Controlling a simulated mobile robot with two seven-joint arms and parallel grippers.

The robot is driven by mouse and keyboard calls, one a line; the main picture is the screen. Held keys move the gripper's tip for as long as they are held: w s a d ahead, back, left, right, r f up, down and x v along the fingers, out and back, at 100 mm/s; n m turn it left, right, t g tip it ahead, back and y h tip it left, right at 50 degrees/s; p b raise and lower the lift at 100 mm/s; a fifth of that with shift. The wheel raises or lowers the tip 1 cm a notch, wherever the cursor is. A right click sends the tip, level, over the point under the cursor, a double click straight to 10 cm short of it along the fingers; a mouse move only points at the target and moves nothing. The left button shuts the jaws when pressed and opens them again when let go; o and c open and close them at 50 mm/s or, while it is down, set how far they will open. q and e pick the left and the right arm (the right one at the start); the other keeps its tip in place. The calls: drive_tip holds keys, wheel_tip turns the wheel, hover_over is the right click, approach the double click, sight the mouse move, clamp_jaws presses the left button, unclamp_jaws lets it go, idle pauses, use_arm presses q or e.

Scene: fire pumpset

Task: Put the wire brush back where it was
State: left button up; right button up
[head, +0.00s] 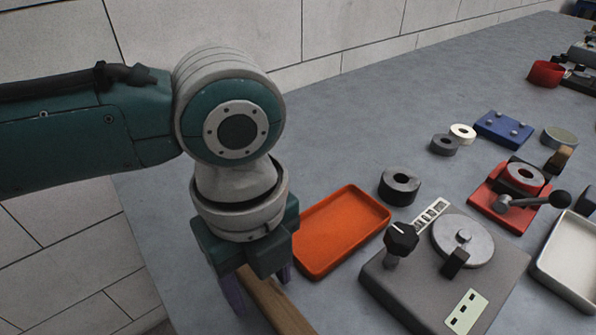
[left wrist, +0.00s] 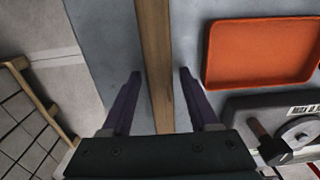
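My left gripper (head: 257,288) points down over the near left edge of the table in the head view. In the left wrist view, the two purple fingers of the left gripper (left wrist: 160,75) stand apart, one on each side of a long wooden bar (left wrist: 155,50), with a gap on both sides. This wooden bar also shows in the head view (head: 278,303). It looks like the wire brush's handle, but no bristles show, so I cannot be sure. My right gripper is not in view.
An orange tray (head: 343,230) lies empty just right of the left gripper. A grey device with a black knob (head: 401,238) and round disc (head: 463,238) stands beside it. A black ring (head: 400,186), a red fixture (head: 512,196) and a white tray (head: 570,262) are further right.

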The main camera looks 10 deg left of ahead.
use_arm(q)
drive_tip(key=shift+o, duration=0.3)
wheel_tip(320, 180, up, 12)
drive_tip(key=p, duration=0.3)
drive_tip(key=s+d+n+h, duration=0.1)
drive_tip(key=n, duration=0.2)
drive_tip(key=s+d+f+n+t+h, duration=0.1)
drive_tip(key=s+d+n, duration=0.1)
drive_tip(key=n, duration=0.1)
drive_tip(key=s+d+f+n+h, duration=0.1)
drive_tip(key=s+n, duration=0.1)
drive_tip(key=n, duration=0.1)
drive_tip(key=shift+s+d+f+t+h, duration=0.15)
drive_tip(key=shift+d+t+h, duration=0.25)
drive_tip(key=s+a+f+n+t+y, duration=0.1)
drive_tip(key=s+a+n, duration=0.6)
drive_tip(key=a+n, duration=0.7)
drive_tip(key=f+y, duration=0.1)
drive_tip(key=y, duration=0.1)
drive_tip(key=shift+n+t+y, duration=0.3)
drive_tip(key=shift+t, duration=0.1)
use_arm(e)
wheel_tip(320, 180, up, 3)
use_arm(q)
drive_tip(key=shift+d, duration=0.1)
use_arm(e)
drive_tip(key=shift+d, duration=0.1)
